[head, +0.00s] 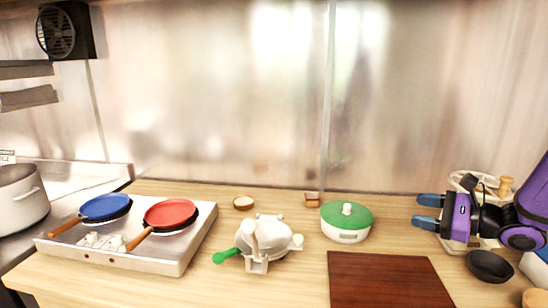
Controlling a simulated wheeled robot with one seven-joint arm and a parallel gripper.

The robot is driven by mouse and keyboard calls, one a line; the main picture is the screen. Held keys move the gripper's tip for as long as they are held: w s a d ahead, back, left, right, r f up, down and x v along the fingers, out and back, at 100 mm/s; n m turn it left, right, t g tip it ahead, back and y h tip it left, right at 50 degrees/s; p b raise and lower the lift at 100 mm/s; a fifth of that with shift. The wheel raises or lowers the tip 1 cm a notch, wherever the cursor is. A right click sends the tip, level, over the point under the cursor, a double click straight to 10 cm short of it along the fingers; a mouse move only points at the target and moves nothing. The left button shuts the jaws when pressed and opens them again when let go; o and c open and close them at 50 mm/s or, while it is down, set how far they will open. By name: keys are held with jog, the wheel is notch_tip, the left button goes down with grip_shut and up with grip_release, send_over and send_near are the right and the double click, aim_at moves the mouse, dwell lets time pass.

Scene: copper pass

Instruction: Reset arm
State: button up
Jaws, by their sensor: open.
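My gripper (428,211) shows at the right of the head view, at the end of my purple and black arm. Its two blue fingers point left and stand apart, with nothing between them. It is in front of a pale item on the counter, which it partly hides. The fingertips are to the right of a white pot with a green lid (347,216) and do not appear to touch it.
A stove (160,262) with a blue pan (106,207) and a red pan (170,213) stands left. A white appliance with a green handle (266,240) is mid-counter. A brown board (385,280) lies front right, near a black bowl (489,265). Counter between stove and appliance is clear.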

jog(key=s+a+r+n+g+h, duration=0.3)
jog(key=s+a+r+n+g, duration=0.2)
jog(key=s+a+n+g, duration=0.6)
jog(key=s+d+r+n+t+h, duration=0.2)
jog(key=s+r+n+t+h, duration=0.3)
jog(key=s+r+n+h, duration=0.3)
jog(key=shift+s+d+r+n, duration=0.15)
jog(key=shift+s+r+n, duration=0.15)
jog(key=shift+s+n, duration=0.55)
jog(key=shift+w, duration=0.15)
